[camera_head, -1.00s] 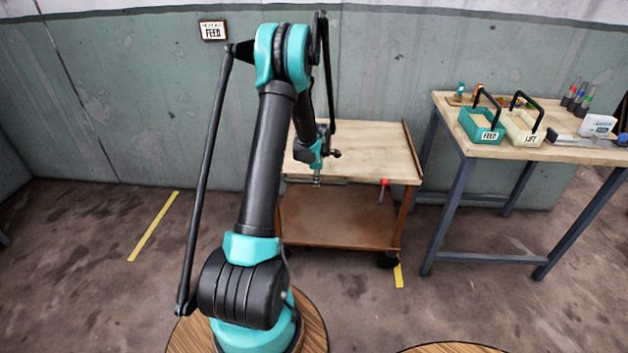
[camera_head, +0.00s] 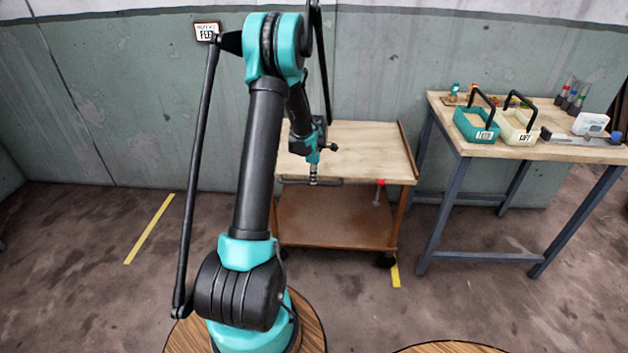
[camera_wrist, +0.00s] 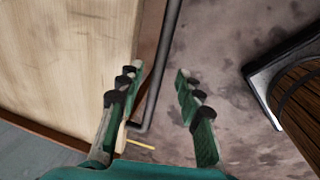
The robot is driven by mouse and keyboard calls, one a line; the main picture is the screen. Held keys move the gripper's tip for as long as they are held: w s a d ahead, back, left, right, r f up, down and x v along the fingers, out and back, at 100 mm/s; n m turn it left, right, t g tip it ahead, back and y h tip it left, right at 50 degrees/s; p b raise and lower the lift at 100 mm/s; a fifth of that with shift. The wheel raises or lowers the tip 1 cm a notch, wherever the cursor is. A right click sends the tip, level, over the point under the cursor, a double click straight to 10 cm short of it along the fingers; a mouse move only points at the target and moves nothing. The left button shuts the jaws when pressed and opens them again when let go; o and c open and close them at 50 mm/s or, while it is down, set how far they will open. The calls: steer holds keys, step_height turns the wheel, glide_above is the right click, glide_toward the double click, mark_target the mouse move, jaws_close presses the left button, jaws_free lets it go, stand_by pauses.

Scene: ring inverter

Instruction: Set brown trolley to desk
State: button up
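The brown trolley (camera_head: 360,147) stands against the back wall, with a pale wooden top and a brown lower shelf (camera_head: 330,220). A dark handle bar (camera_head: 332,182) runs along its front edge; it also shows in the wrist view (camera_wrist: 166,55). My gripper (camera_head: 313,181) is at this bar, left of the middle of the front edge. In the wrist view my gripper (camera_wrist: 158,72) is open, and the bar passes between its fingers as seen; contact cannot be told. The desk (camera_head: 470,149), with a wooden top and blue-grey legs, stands to the right, apart from the trolley.
A red-topped lever (camera_head: 380,184) is at the trolley's front right. The desk holds a teal FEED box (camera_head: 475,125), a cream LIFT box (camera_head: 515,128) and several small tools. Yellow floor strips lie left (camera_head: 150,228) and right (camera_head: 395,271) of the trolley. The floor in front is clear.

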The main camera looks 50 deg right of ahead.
step_height(320, 180, up, 8)
steer(key=s+a, duration=0.1)
steer(key=shift+a, duration=0.15)
stand_by(0.5)
steer(key=w+a+r+m+t, duration=0.1)
steer(key=w+a+r+m, duration=0.3)
steer(key=a, duration=1)
steer(key=w+a+r+n, duration=0.1)
steer(key=w+a+r, duration=0.3)
steer(key=a, duration=1.1)
steer(key=s+a+f+m, duration=0.1)
steer(key=s+a, duration=0.2)
steer(key=a, duration=0.6)
steer(key=s+a+f+m+t+y, duration=0.1)
steer(key=s+a, duration=0.3)
steer(key=a, duration=0.4)
steer(key=s+a+f+m+t, duration=0.1)
steer(key=s+a, duration=0.3)
steer(key=a, duration=0.5)
steer(key=shift+a+f+m+y, duration=0.3)
steer(key=shift+f+m+y, duration=0.1)
steer(key=shift+m, duration=0.2)
steer(key=shift+s+d, duration=0.1)
